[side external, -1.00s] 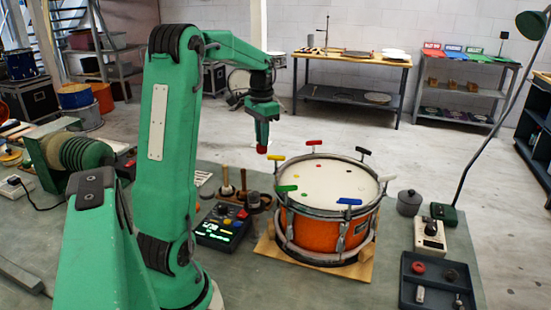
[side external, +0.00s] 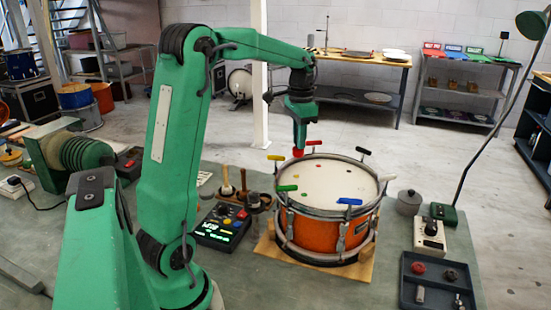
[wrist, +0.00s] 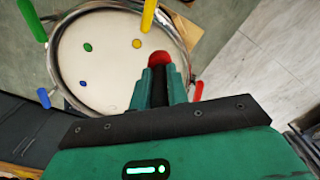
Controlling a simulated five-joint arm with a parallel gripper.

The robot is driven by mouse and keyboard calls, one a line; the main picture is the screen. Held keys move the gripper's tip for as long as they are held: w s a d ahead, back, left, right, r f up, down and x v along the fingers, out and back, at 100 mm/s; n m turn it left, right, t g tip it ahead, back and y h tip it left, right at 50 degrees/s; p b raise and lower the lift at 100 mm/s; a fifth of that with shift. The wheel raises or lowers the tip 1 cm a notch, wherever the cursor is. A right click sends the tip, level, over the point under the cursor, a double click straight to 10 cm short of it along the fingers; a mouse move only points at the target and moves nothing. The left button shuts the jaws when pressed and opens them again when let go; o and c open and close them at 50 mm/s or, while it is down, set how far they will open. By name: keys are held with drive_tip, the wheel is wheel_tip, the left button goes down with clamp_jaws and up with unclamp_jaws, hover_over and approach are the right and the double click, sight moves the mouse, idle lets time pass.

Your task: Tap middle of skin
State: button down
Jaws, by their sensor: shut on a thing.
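The drum (side external: 318,236) is orange with a pale round skin (side external: 330,190) and stands upright on a wooden board. Coloured keys stick out around its rim, and small coloured dots mark the skin, which also shows in the wrist view (wrist: 110,70). My gripper (side external: 299,135) hangs above the drum's far-left rim, pointing down. It is shut on a red-tipped tapper (side external: 298,153), whose red tip also shows in the wrist view (wrist: 160,58). The tip appears near the skin's edge, apart from its middle. The height of the tip over the skin is hard to tell.
A control box (side external: 223,223) with a lit display and several wooden-handled tools stand left of the drum. A grey pot (side external: 409,202), a cream meter box (side external: 430,236) and a dark tray (side external: 437,282) sit at the right. Keys rise above the rim.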

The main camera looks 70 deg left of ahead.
drive_tip(key=w+d+r+m, duration=0.1)
drive_tip(key=w+d, duration=0.3)
drive_tip(key=d, duration=0.5)
drive_tip(key=shift+d+r+m, duration=0.35)
drive_tip(key=shift+m, duration=0.45)
drive_tip(key=shift+f, duration=0.1)
drive_tip(key=shift+f, duration=3)
wheel_tip(320, 180, up, 5)
drive_tip(key=shift+r, duration=0.15)
drive_tip(key=shift+d, duration=0.1)
drive_tip(key=w+d+n, duration=0.2)
drive_tip(key=d+n, duration=0.1)
drive_tip(key=d, duration=0.8)
drive_tip(key=shift+d+n, duration=0.3)
drive_tip(key=shift+d, duration=0.1)
